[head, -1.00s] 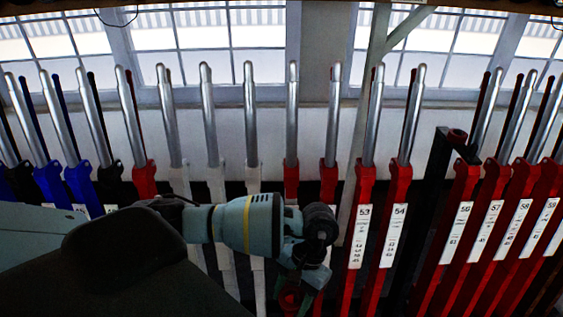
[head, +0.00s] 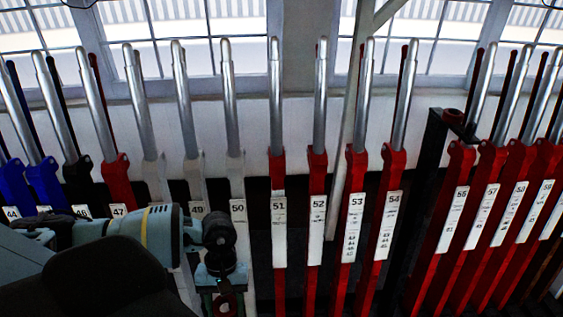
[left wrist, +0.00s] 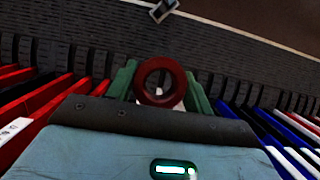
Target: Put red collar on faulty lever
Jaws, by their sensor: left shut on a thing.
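My left gripper (head: 226,296) is at the bottom of the head view, in front of the lower parts of white levers 49 and 50 (head: 238,178). It is shut on a red collar (left wrist: 140,80), a thick ring. In the left wrist view the ring sits between the green fingers of the left gripper (left wrist: 160,92), its hole facing the camera. In the head view only a small dark red part of the collar shows. Levers have silver handles; red levers 51 (head: 278,180), 52 (head: 317,178), 53 (head: 356,175) and 54 (head: 393,175) stand to the right. No lever is visibly marked faulty. My right gripper is not in view.
Blue levers (head: 46,180) and a black lever stand at the left. A window wall is behind. The handle tops are free.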

